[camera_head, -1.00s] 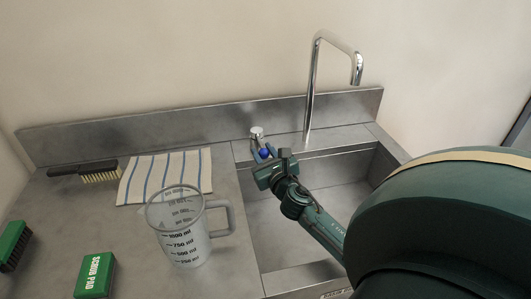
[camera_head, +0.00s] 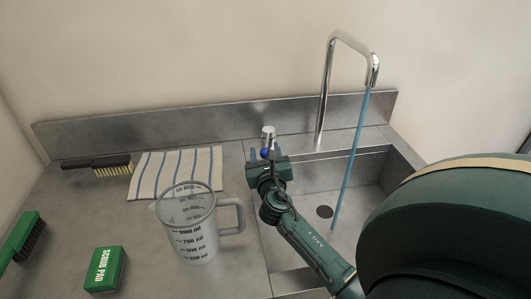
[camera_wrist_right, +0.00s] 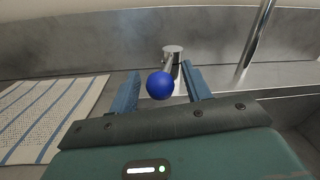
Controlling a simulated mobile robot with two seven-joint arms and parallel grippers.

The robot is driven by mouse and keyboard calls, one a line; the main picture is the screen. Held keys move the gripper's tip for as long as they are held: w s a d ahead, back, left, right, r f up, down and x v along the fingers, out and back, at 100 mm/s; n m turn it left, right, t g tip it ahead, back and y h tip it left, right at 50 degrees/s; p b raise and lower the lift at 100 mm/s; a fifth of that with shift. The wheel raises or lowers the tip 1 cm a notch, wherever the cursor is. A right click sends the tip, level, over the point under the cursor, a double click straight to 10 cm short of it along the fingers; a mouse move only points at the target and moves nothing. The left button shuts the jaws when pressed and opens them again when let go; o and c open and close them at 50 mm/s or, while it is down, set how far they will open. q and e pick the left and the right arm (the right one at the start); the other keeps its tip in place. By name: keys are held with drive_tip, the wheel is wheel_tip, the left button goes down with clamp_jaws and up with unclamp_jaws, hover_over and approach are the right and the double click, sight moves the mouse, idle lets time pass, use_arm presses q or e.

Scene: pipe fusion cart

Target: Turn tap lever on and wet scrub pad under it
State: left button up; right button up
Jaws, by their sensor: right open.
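The tap spout (camera_head: 327,90) rises at the back of the sink, and a blue stream of water (camera_head: 350,158) runs from it into the basin. The tap lever with its blue knob (camera_head: 264,153) stands left of the spout; in the right wrist view the knob (camera_wrist_right: 160,85) sits between my fingers. My right gripper (camera_wrist_right: 163,88) is open around the knob, with gaps showing on both sides; it also shows in the head view (camera_head: 266,158). The green scrub pad (camera_head: 105,269) lies on the counter at the front left. My left gripper is not in view.
A clear measuring jug (camera_head: 196,236) stands on the counter left of the sink (camera_head: 372,207). A striped cloth (camera_head: 174,171), a black-handled brush (camera_head: 97,162) and a green brush (camera_head: 22,238) lie farther left. A low splashback (camera_head: 190,118) runs behind.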

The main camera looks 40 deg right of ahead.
drive_tip(key=v, duration=1.3)
drive_tip(key=shift+b, duration=0.45)
drive_tip(key=shift+s, duration=0.1)
